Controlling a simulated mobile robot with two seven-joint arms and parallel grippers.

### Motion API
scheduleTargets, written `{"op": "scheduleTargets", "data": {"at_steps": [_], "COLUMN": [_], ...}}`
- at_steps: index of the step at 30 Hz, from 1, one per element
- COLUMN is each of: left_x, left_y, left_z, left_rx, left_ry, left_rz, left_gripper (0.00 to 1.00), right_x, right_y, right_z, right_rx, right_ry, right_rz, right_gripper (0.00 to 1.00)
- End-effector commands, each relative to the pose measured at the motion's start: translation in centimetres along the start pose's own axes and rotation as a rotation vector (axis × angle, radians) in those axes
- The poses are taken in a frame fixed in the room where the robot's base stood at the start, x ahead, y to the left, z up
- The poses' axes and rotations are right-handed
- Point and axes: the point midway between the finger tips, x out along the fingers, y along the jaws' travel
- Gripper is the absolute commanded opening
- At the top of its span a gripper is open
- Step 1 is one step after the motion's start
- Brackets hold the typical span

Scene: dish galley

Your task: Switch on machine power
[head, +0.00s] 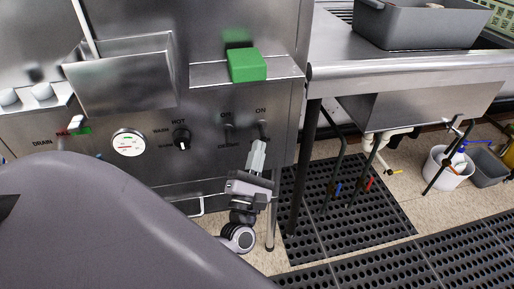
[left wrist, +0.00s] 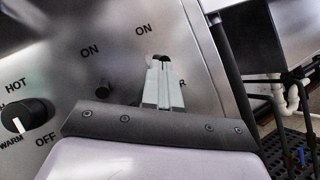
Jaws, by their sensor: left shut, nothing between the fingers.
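The steel machine's front panel (head: 203,158) carries two small dark toggle switches side by side, with ON lettering above. The right toggle (head: 263,126) is at my left gripper's fingertips; in the left wrist view its dark tip (left wrist: 161,58) shows just beyond them, the rest hidden. A letter R shows beside the fingers; the rest of that label is covered. The left toggle (head: 229,129) stands clear, also in the left wrist view (left wrist: 103,90). My left gripper (head: 260,143) is shut and empty, pointing up at the right toggle. I cannot tell whether it touches. My right gripper is not in view.
A HOT/WARM/OFF knob (head: 181,140) and a round gauge (head: 128,143) are left of the toggles. A green block (head: 247,65) sits on a ledge above. A steel counter (head: 400,66) with a grey tub (head: 420,27) stands right, above a perforated black mat (head: 345,218).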

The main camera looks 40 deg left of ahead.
Motion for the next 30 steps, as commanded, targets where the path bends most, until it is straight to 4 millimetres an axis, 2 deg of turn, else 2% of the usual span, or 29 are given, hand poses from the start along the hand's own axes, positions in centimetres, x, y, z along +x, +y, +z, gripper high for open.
{"op": "scheduleTargets", "data": {"at_steps": [30], "left_x": [0.20], "left_y": [0.20], "left_z": [0.11], "left_rx": [-0.007], "left_ry": [0.014], "left_rz": [-0.002], "left_gripper": [0.00], "right_x": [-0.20], "right_y": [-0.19], "right_z": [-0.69], "right_rx": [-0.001], "right_ry": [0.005], "right_rz": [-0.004], "right_gripper": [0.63]}}
